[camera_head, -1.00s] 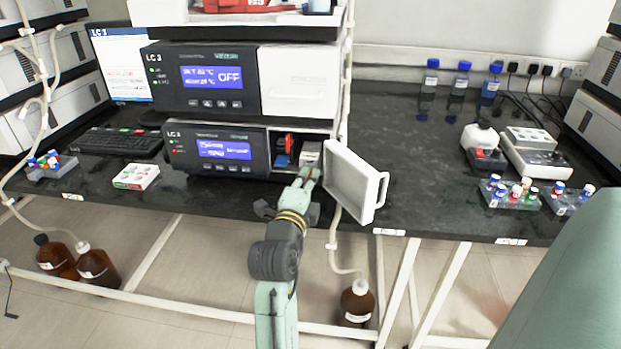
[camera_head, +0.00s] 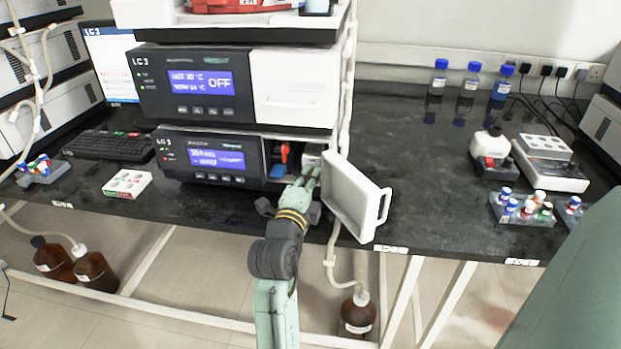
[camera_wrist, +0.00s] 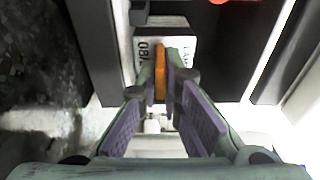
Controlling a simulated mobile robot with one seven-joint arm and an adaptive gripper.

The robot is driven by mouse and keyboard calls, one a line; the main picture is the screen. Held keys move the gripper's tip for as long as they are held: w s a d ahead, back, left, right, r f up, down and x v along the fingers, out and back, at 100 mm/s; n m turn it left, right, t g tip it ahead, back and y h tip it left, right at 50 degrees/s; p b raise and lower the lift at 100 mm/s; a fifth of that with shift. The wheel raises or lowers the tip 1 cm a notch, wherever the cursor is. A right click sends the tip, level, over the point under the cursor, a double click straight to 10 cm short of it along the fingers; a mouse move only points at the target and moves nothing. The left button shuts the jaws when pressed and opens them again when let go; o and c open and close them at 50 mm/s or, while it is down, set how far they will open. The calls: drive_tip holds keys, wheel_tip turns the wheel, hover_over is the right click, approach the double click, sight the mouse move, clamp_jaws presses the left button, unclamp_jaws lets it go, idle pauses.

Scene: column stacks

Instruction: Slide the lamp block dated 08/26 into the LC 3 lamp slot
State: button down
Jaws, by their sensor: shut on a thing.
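My gripper (camera_head: 308,182) reaches into the open bay of the lower LC 3 unit (camera_head: 210,158). In the wrist view my gripper (camera_wrist: 162,90) is shut on the orange grip of the lamp block (camera_wrist: 180,45). The block is pale, and its label shows part of a date, "08/", upside down; the rest is hidden. The block sits between dark walls inside the bay, and its depth in the slot cannot be told. In the head view the lamp block (camera_head: 311,160) shows only in part behind my fingers.
The bay's white door (camera_head: 352,196) hangs open just right of my gripper. A red lever (camera_head: 284,153) and a blue part (camera_head: 281,169) are in the bay to the left. A white box (camera_head: 127,184) lies at left.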

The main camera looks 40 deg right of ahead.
drive_tip(key=shift+a+r, duration=0.15)
drive_tip(key=shift+a, duration=0.15)
drive_tip(key=c, duration=1.7)
unclamp_jaws()
drive_tip(key=shift+s+f, duration=0.1)
drive_tip(key=shift+f, duration=0.1)
drive_tip(key=v, duration=1.2)
drive_tip(key=shift+r, duration=0.1)
